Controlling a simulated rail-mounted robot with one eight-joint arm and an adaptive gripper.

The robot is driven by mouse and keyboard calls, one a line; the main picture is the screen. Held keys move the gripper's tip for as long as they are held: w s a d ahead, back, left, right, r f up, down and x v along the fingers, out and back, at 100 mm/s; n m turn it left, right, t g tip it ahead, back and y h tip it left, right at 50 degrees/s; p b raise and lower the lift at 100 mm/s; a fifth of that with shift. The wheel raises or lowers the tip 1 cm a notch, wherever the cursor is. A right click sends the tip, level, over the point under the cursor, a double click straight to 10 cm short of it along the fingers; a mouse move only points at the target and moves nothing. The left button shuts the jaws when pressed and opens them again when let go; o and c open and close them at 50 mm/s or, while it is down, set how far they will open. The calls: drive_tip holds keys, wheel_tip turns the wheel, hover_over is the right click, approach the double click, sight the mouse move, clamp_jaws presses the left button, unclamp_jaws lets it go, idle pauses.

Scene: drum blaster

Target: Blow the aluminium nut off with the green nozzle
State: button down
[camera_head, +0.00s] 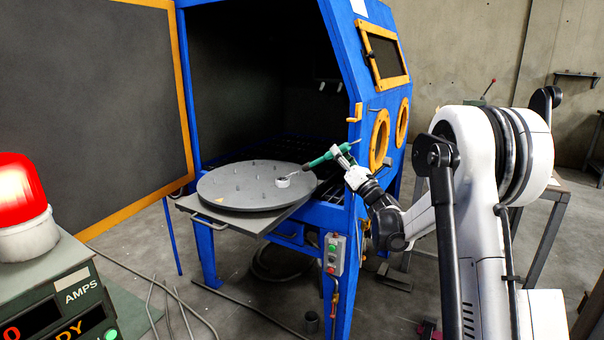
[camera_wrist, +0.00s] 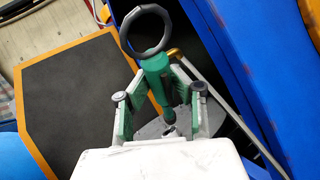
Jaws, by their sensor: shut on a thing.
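My gripper (camera_head: 345,156) is shut on the green nozzle (camera_head: 322,159) and holds it over the right edge of the round grey turntable (camera_head: 225,195). The nozzle tilts down to the left, its thin tip pointing toward a small pale ring-shaped piece (camera_head: 283,182), likely the aluminium nut, on the turntable. The tip looks close to this piece; whether they touch I cannot tell. In the wrist view the green nozzle (camera_wrist: 155,68) sits between my gripper's fingers (camera_wrist: 157,105), with a black ring at its far end. The nut cannot be made out there.
Several short pegs stand on the turntable. The blue blast cabinet (camera_head: 355,60) is open behind it, its dark door (camera_head: 85,100) swung to the left. A control box (camera_head: 335,254) hangs on the front leg. A red lamp (camera_head: 22,190) stands at lower left. Hoses lie on the floor.

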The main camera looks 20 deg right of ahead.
drive_tip(key=shift+r, duration=0.1)
idle(0.5)
drive_tip(key=shift+r+p, duration=1.5)
drive_tip(key=shift+r, duration=1.45)
